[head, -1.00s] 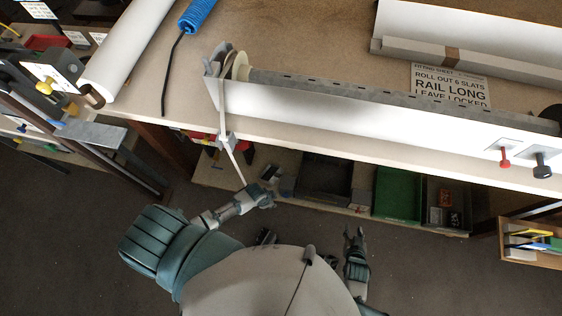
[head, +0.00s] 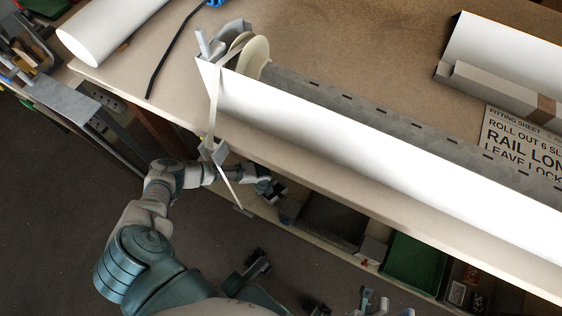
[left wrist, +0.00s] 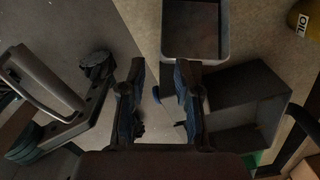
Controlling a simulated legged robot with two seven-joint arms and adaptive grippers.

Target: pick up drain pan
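No container is marked as the drain pan. The likeliest ones are a grey, light-rimmed pan (left wrist: 222,58) at the top of the left wrist view and a larger dark grey open container (left wrist: 245,78) below it at the right. In the head view a dark open container (head: 335,222) stands on the lower shelf under the bench. My left gripper (head: 272,188) is at the shelf's left part, left of that container. In the left wrist view its fingers (left wrist: 160,85) are apart with nothing between them. My right gripper (head: 374,299) is low at the bottom edge, partly cut off.
A green bin (head: 413,263) stands right of the dark container. The bench edge (head: 400,222) overhangs the shelf. A long white shutter profile (head: 380,150) lies on the bench, and a strap (head: 212,115) hangs from its end near my left arm. Yellow oil container (left wrist: 303,20) at upper right.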

